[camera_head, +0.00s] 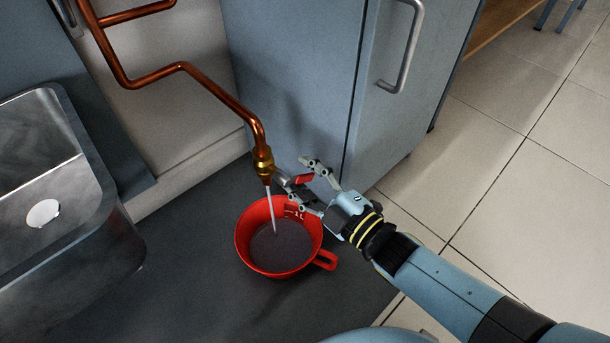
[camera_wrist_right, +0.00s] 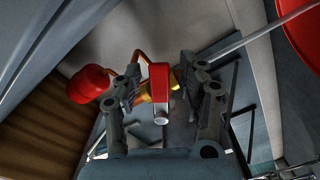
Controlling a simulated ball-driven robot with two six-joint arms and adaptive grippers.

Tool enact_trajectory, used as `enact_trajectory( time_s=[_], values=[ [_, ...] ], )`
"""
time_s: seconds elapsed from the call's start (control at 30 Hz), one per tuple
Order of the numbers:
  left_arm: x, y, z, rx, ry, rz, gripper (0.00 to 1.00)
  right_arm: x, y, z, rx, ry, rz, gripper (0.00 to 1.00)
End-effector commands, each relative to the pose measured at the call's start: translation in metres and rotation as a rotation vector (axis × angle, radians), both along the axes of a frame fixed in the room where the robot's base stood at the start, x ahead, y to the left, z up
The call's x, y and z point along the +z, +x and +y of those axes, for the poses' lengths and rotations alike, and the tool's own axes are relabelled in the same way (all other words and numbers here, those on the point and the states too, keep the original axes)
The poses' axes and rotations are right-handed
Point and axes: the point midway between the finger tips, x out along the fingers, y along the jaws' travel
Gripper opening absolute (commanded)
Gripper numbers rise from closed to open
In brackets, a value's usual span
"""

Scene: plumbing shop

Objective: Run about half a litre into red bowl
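The red bowl (camera_head: 244,250) stands on the dark counter under a brass tap outlet (camera_head: 263,164). A thin stream of water (camera_head: 271,205) falls into it; water (camera_head: 282,250) covers its bottom, below a white "1L" mark on the inner wall. My right gripper (camera_head: 312,183) is at the tap, with its fingers either side of the red lever (camera_head: 304,178). In the wrist view the lever (camera_wrist_right: 159,76) shows between the fingers (camera_wrist_right: 160,92), with gaps on both sides. The bowl's edge (camera_wrist_right: 307,32) shows at top right. My left gripper is not in view.
A steel sink (camera_head: 115,245) is at the left. Copper pipe (camera_head: 190,75) runs to the tap. A blue-grey cabinet (camera_head: 295,70) stands behind the gripper. A round red part (camera_wrist_right: 91,84) sits left of the fingers in the wrist view.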

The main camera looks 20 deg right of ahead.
Motion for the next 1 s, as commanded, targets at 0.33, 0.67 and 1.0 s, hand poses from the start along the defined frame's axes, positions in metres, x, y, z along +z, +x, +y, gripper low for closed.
enact_trajectory(
  time_s=[0.33, 0.67, 1.0],
  values=[
    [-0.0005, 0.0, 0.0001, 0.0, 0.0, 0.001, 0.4, 0.0, -0.0003, 0.0, 0.0, 0.0, 0.0, 0.0],
    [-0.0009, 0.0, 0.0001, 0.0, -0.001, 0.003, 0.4, -0.0002, -0.0008, 0.0, 0.0, 0.0, 0.0, 0.0],
    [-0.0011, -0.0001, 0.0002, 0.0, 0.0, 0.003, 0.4, -0.0008, -0.0026, -0.0003, 0.001, -0.002, 0.001, 0.0]
  ],
)
